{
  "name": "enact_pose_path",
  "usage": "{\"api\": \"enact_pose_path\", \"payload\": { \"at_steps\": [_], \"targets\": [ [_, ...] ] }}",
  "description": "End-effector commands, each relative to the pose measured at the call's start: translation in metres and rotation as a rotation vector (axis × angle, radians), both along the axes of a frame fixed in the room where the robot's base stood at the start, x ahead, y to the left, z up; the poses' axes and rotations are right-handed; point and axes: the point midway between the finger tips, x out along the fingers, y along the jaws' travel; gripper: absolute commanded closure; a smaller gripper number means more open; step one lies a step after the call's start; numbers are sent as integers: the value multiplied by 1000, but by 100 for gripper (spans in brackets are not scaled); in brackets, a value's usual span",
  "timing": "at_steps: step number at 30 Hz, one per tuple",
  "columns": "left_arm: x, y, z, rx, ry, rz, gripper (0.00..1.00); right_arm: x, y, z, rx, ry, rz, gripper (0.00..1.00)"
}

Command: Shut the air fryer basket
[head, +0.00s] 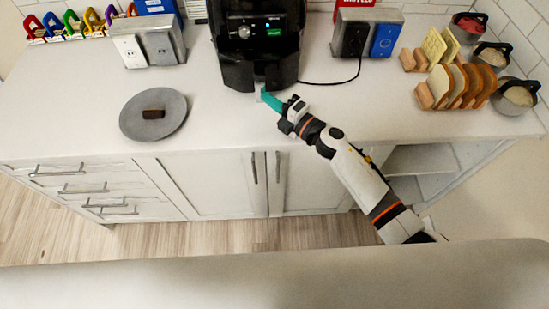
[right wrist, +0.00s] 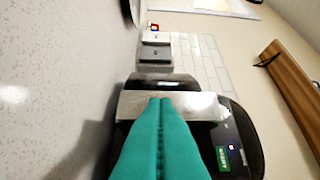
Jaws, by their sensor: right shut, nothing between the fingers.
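The black air fryer (head: 262,22) stands at the back middle of the counter, with a knob and a green-lit display. Its dark basket front (head: 238,74) is low on the near side; I cannot tell how far out it sits. My right gripper (head: 268,98) has teal fingers, shut and empty, just in front of the basket's middle. In the right wrist view the shut fingertips (right wrist: 160,101) overlap a silver bar (right wrist: 200,106) on the fryer's front, which looks like the handle. I cannot tell if they touch it. My left gripper is out of view.
A grey round lid (head: 175,105) lies on the counter to the left. Socket boxes (head: 160,42) stand on both sides of the fryer, and a black cord (head: 345,79) runs to the right one. Bread racks (head: 455,88) stand at right.

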Motion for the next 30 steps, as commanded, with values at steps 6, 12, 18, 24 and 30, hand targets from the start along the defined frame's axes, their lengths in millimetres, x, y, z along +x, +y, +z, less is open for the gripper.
{"api": "enact_pose_path", "payload": {
  "at_steps": [6,12,18,24,30],
  "targets": [
    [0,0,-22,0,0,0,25,42,0,-3,0,-1,0,100],
    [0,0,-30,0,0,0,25,61,1,-2,1,-1,0,100],
    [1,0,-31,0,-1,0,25,68,0,0,1,0,-1,100],
    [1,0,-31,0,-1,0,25,69,-1,2,2,-3,-4,100],
    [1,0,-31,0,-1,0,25,70,-1,4,2,-5,-7,100]
  ]
}}
